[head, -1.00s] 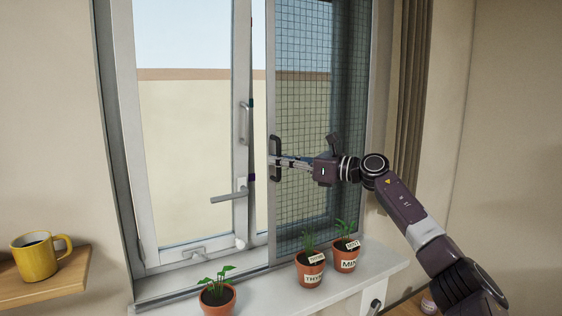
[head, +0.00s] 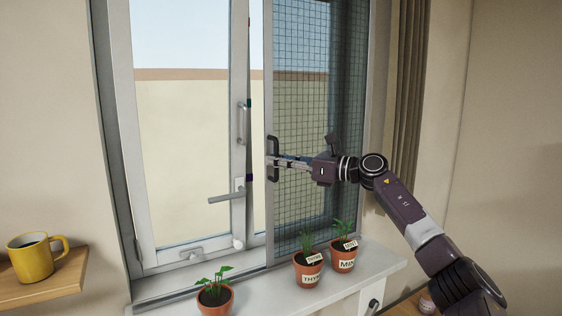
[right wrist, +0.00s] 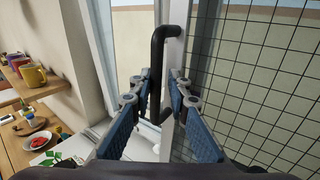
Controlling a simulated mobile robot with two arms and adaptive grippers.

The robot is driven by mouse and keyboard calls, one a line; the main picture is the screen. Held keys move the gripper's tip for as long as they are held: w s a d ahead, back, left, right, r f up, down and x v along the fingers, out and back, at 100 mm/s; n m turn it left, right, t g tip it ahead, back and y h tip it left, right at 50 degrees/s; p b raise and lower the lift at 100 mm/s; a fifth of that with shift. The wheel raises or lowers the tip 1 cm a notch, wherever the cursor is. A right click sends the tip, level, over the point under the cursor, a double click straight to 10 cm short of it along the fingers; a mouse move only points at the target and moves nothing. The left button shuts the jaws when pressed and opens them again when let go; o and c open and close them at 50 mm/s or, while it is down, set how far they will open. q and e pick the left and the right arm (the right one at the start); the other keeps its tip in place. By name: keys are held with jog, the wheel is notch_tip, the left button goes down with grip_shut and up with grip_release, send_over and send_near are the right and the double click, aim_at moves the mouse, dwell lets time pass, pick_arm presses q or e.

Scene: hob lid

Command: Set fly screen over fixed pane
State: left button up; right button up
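The fly screen (head: 300,110) is a dark mesh panel in a pale frame. It stands upright over the right part of the window, and its left edge is beside the fixed pane's area. A black bow handle (head: 273,150) sits on its left stile. My right gripper (head: 274,161) is at this handle. In the right wrist view its fingers (right wrist: 161,78) stand close on either side of the black handle (right wrist: 157,65) and appear shut on it. The clear pane (head: 190,150) at left shows wall and sky through the glass. My left gripper is out of view.
Potted herbs stand on the sill (head: 255,293): one pot (head: 215,301) at left, and the thyme (head: 308,272) and mint (head: 342,261) pots below the screen. A grey window handle (head: 226,198) juts out left of the screen. A yellow mug (head: 30,259) stands on a shelf.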

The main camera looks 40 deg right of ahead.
jog(key=shift+s, duration=0.1)
jog(key=v, duration=1.2)
dwell(0.5)
dwell(0.6)
